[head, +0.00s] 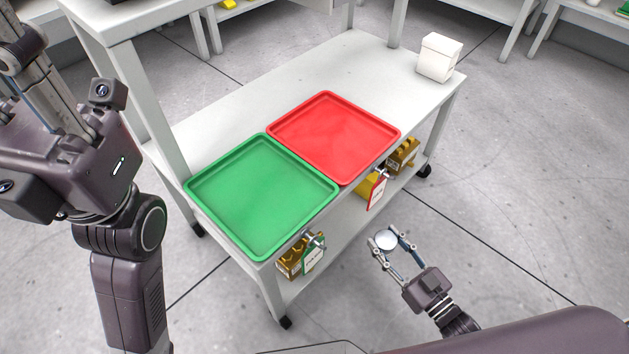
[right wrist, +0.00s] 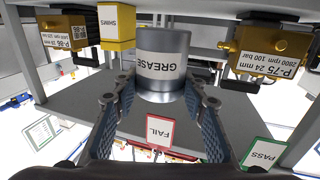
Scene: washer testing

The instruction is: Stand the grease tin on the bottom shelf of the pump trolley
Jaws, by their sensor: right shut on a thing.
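The grease tin (head: 386,240) is a small silvery can, held between the fingers of my right gripper (head: 387,244) in front of the trolley's long near side. In the right wrist view the tin (right wrist: 163,66) shows its GREASE label upside down, between the two fingers (right wrist: 160,100). The pump trolley has a white top (head: 330,72) and a bottom shelf (head: 298,285), mostly hidden under the top. The tin is outside the trolley's edge in the head view. My left gripper (head: 50,100) is at the far left, its fingertips not clearly seen.
A green tray (head: 262,195) and a red tray (head: 333,135) lie on the trolley top, with a white box (head: 439,57) at its far right corner. Brass pumps (head: 292,262) (head: 403,155) and a yellow SHIMS box (right wrist: 117,26) stand on the bottom shelf. PASS (right wrist: 263,154) and FAIL (right wrist: 159,132) tags hang near.

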